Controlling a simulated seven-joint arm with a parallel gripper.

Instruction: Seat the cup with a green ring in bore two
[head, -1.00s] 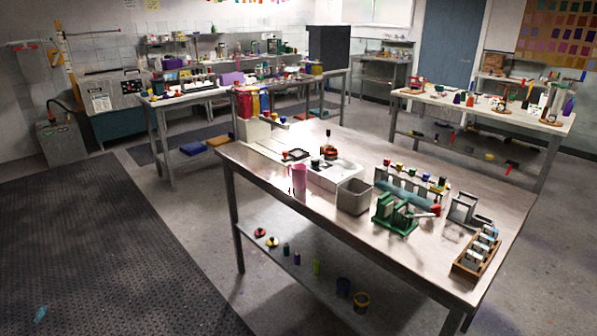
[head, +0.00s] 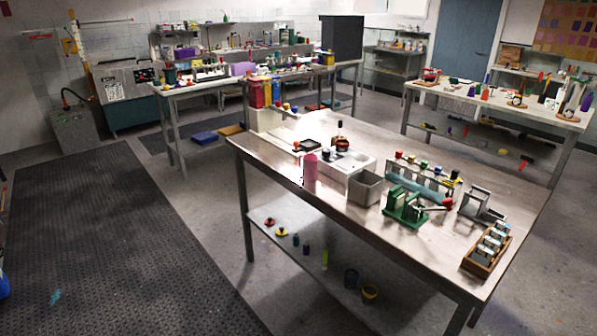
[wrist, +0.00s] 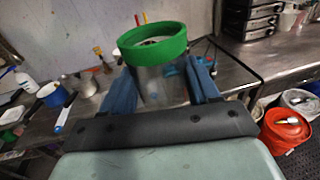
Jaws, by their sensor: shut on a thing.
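The cup with a green ring (wrist: 155,80) is a metallic grey cylinder with a thick bright green band around its open rim. It stands out large in the middle of the wrist view. My gripper (wrist: 165,84) is shut on it, with a blue finger on its left side and another on its right. The cup looks roughly upright, slightly tilted in the picture. Its lower part is hidden behind the dark gripper body. A bench lies behind and below it; I cannot tell the gap. I cannot make out bore two in either view. The head view does not show my gripper or this cup.
In the head view, a steel bench (head: 275,150) carries a grey bin (head: 366,188), green device (head: 404,205) and wooden rack (head: 484,264).

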